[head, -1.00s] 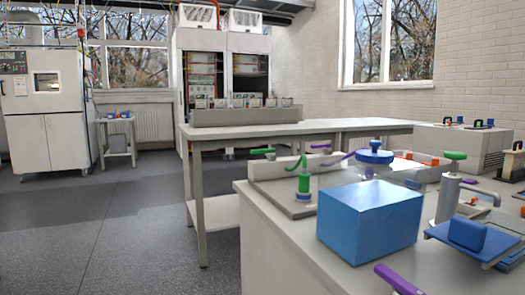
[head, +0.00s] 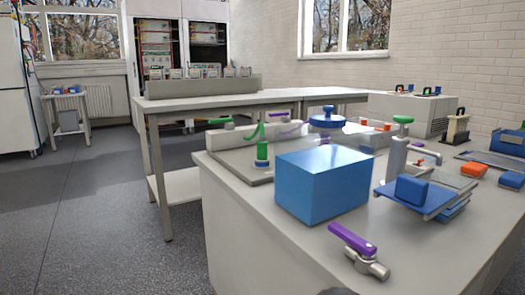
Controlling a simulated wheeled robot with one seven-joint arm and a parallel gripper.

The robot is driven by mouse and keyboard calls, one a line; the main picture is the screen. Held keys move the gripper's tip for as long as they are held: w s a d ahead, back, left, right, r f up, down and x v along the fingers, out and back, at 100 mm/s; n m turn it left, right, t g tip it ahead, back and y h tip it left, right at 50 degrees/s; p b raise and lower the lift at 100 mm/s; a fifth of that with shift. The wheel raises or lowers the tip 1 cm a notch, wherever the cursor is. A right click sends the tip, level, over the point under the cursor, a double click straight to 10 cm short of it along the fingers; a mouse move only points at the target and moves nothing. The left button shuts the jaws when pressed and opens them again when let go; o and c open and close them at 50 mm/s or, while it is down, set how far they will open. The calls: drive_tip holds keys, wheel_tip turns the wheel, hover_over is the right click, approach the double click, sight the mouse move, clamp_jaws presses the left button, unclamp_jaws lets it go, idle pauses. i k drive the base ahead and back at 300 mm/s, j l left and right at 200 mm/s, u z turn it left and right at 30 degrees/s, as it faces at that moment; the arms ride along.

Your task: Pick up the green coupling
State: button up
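A green upright fitting (head: 262,152) with a curved green lever and a blue-and-white lower band stands on a grey plate (head: 236,172) at the left of the near counter. It is the likeliest green coupling, but it is small in view. The blue box (head: 323,186) stands just in front and to the right of it. Other green parts are a knob (head: 403,119) on a grey post and a lever handle (head: 220,121) at the back left. My gripper is not in view. A grey shape at the bottom edge cannot be identified.
The near counter (head: 250,232) also holds a purple-handled valve (head: 358,250), a blue handwheel (head: 327,121), a blue stepped part (head: 418,195) and orange blocks (head: 473,170). A long bench (head: 240,97) stands behind. Floor at the left (head: 80,215) is open.

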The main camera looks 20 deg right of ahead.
sight(261, 143)
drive_tip(key=i+j, duration=0.2)
drive_tip(key=j, duration=0.2)
drive_tip(key=i+j, duration=0.2)
drive_tip(key=j, duration=0.2)
drive_tip(key=i+j, duration=0.25)
drive_tip(key=j, duration=0.15)
